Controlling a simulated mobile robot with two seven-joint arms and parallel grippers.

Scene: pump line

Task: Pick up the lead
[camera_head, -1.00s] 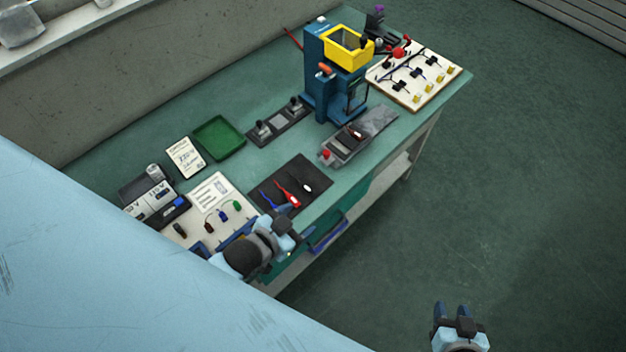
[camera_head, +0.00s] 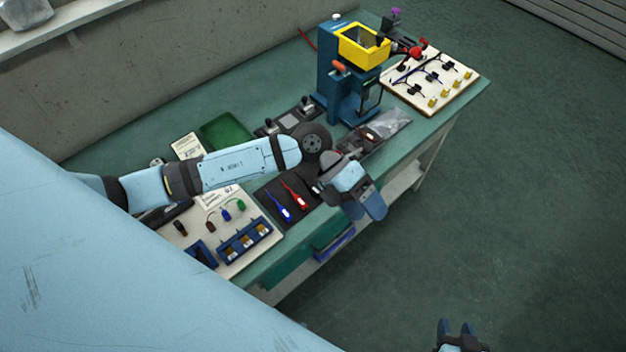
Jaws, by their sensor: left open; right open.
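I cannot tell for certain which item is the lead. Small connector pieces with thin wires sit on the white board at the left: a dark red one (camera_head: 211,215), a blue one (camera_head: 226,215) and a green one (camera_head: 240,205). A blue-handled tool (camera_head: 281,208) and a red-handled tool (camera_head: 297,196) lie on the black mat (camera_head: 270,196). My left gripper (camera_head: 366,208) is open and empty, just past the bench's front edge, right of the mat. Its arm hides part of the mat and bench. My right gripper (camera_head: 457,327) is open and empty over the floor at the bottom.
A blue press with a yellow bin (camera_head: 362,45) stands at the back. A white board with clips and yellow pieces (camera_head: 440,85) lies at the far right of the bench (camera_head: 425,125). A blue slotted holder (camera_head: 243,240) is at the near left. Floor on the right is clear.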

